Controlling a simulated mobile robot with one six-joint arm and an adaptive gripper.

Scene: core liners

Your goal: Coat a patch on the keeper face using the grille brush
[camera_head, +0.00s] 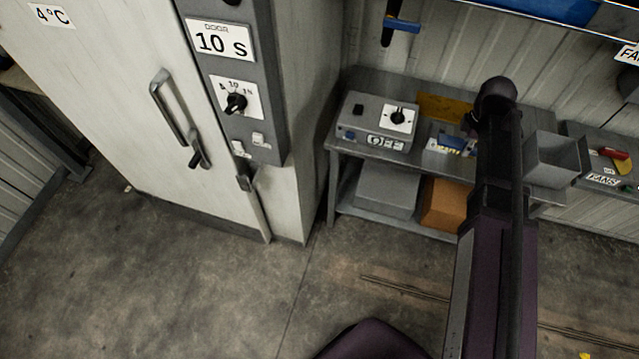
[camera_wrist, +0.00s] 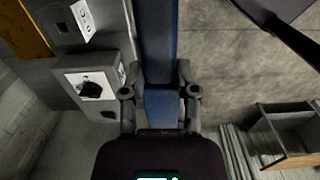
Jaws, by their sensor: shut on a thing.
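In the wrist view my gripper (camera_wrist: 160,94) is shut on a long blue handle (camera_wrist: 158,45), which runs up out of the picture. Its head is not seen, so I cannot confirm from its shape that it is the grille brush. In the head view my arm hides the gripper and most of what it holds, over the bench. The cold-room door stands at left with a long handle (camera_head: 170,107) and a small latch lever (camera_head: 199,148). A dark fitting (camera_head: 246,177) on the frame beside the door may be the keeper; its face is too small to judge.
A metal bench (camera_head: 345,147) carries a grey switch box (camera_head: 372,127) marked OFF and an open grey bin (camera_head: 556,163). A grey box (camera_head: 387,190) and an orange box (camera_head: 445,204) sit on its lower shelf. The floor (camera_head: 210,280) before the door is clear.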

